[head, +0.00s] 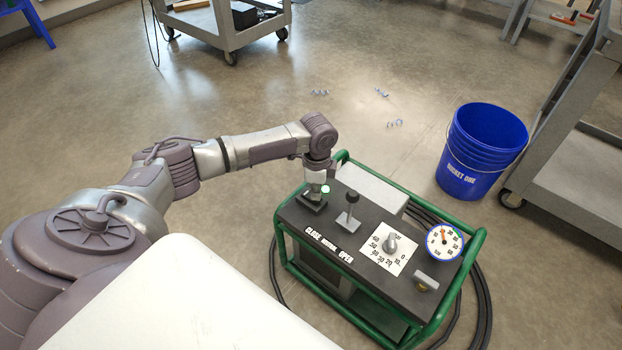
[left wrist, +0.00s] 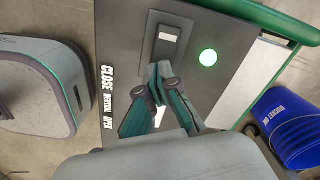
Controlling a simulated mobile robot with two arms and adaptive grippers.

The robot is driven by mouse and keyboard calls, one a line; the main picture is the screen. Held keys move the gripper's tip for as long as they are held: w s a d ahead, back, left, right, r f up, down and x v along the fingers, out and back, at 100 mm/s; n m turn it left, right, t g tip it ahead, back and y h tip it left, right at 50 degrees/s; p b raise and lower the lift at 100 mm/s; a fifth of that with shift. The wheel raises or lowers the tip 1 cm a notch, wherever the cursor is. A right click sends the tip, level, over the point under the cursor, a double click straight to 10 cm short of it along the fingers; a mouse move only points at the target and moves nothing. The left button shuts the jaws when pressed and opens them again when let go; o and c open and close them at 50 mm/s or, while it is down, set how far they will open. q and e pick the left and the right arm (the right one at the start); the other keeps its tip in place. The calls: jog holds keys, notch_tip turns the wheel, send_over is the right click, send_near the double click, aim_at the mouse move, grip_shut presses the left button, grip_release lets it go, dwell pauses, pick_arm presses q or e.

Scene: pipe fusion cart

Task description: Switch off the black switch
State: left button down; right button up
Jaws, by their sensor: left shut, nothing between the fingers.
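The black switch (head: 311,203) sits at the left end of the cart's dark top panel, mostly hidden under my left gripper in the head view. In the left wrist view it is a dark rectangular plate (left wrist: 157,53) with a pale rectangle on it. A round green light (left wrist: 208,57) glows beside it and also shows in the head view (head: 326,189). My left gripper (left wrist: 163,77) is shut and empty, pointing down with its fingertips at the near edge of the switch. I cannot tell whether they touch it. My right gripper is not in view.
The green-framed cart (head: 437,324) also carries a black-knobbed lever (head: 349,211), a numbered dial plate (head: 377,254) and a round gauge (head: 445,242). A blue bucket (head: 480,150) stands to the right, near a grey shelf cart (head: 577,180). The floor behind is mostly clear.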

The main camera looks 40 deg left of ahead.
pick_arm(q)
jog(key=shift+f, duration=0.35)
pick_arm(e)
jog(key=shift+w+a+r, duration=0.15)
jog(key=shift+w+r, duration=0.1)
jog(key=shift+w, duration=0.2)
pick_arm(q)
jog(key=shift+r+p, duration=0.7)
jog(key=shift+p, duration=0.1)
jog(key=shift+r+p, duration=0.55)
jog(key=shift+p, duration=0.1)
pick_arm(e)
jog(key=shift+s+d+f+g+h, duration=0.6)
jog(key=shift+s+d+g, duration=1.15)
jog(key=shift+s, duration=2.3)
pick_arm(q)
jog(key=shift+r+p, duration=0.55)
jog(key=shift+p, duration=0.1)
jog(key=shift+r+p, duration=0.6)
jog(key=shift+p, duration=0.15)
jog(key=shift+r+p, duration=0.55)
jog(key=shift+p, duration=0.1)
jog(key=shift+r+p, duration=0.55)
jog(key=shift+p, duration=0.1)
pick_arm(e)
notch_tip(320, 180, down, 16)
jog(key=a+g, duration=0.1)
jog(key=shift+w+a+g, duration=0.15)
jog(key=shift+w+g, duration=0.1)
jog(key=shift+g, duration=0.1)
